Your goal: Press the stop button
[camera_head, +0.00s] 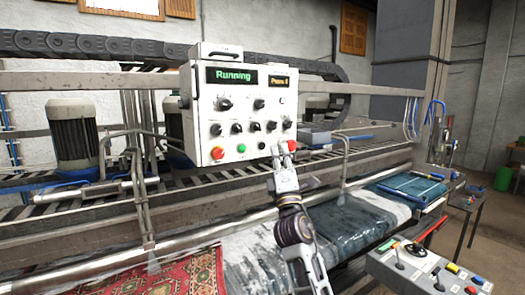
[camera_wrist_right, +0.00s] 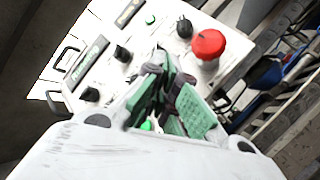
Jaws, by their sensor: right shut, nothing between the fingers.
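The white control panel (camera_head: 240,105) stands upright behind the rail, its display (camera_head: 231,76) reading "Running". A red button (camera_head: 217,153) is at its lower left, beside a green button (camera_head: 241,148). Another red button (camera_head: 291,146) is at its lower right. My right gripper (camera_head: 284,150) is shut and empty at the panel's lower right, close to that red button; I cannot tell if they touch. In the right wrist view my right gripper (camera_wrist_right: 172,88) is in front of the panel, with a red mushroom button (camera_wrist_right: 208,45) beside the fingers. My left gripper is out of view.
Several black knobs (camera_head: 237,128) sit above the panel's buttons. A metal rail (camera_head: 165,185) and a patterned rug (camera_head: 170,270) lie below. A second control box (camera_head: 415,262) with a joystick stands at the lower right. A green bin (camera_head: 503,179) is at far right.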

